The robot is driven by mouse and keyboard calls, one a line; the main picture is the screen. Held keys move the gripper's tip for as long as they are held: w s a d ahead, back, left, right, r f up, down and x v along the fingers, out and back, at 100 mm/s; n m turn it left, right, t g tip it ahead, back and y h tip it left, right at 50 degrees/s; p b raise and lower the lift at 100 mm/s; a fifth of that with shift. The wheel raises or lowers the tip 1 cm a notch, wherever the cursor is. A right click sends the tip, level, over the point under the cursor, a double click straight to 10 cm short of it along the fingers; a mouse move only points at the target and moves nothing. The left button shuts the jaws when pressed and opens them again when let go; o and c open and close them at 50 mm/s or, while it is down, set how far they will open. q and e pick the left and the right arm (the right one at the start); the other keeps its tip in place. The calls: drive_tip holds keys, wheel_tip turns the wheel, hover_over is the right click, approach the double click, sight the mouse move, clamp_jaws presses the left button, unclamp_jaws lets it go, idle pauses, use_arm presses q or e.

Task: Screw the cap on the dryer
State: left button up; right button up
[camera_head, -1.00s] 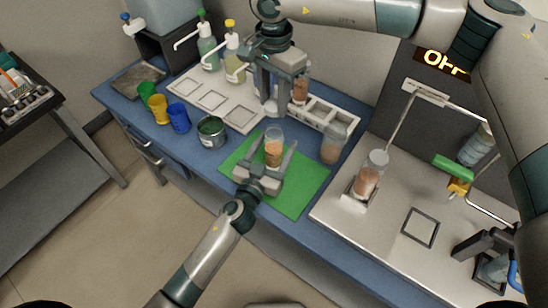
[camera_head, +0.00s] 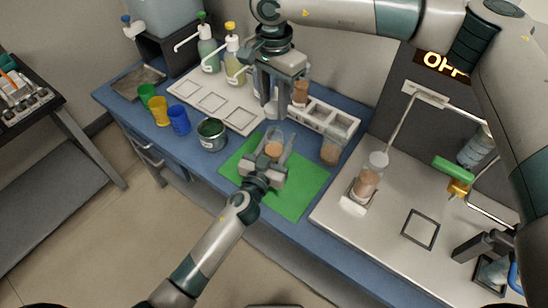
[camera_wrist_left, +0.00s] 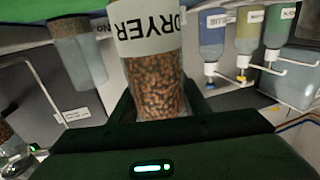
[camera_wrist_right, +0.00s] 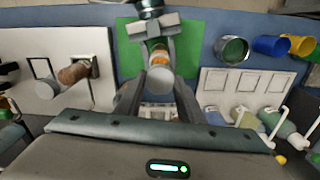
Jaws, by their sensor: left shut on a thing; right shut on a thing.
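The dryer (camera_head: 275,150) is a clear jar of brown beads standing on the green mat (camera_head: 300,201). It fills the middle of the left wrist view (camera_wrist_left: 155,80), its "DRYER" label upside down there. My left gripper (camera_head: 269,155) is shut on the jar's sides from the front. My right gripper (camera_head: 272,113) is above and behind the jar, pointing down. In the right wrist view, a pale grey round cap (camera_wrist_right: 160,80) lies between its fingers, which are shut on it. The jar shows just beyond the cap there. Whether cap and rim touch is unclear.
A jar (camera_head: 331,152) stands right of the mat, near a white rack (camera_head: 340,123). Another jar (camera_head: 366,186) is on the white counter. A metal can (camera_head: 211,134) and coloured cups (camera_head: 179,119) stand left. Pump bottles (camera_head: 208,52) are at the back.

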hover_over(274, 135)
drive_tip(key=shift+f, duration=2.55)
drive_tip(key=shift+f, duration=0.85)
drive_tip(key=shift+f, duration=0.6)
drive_tip(key=shift+m, duration=0.3)
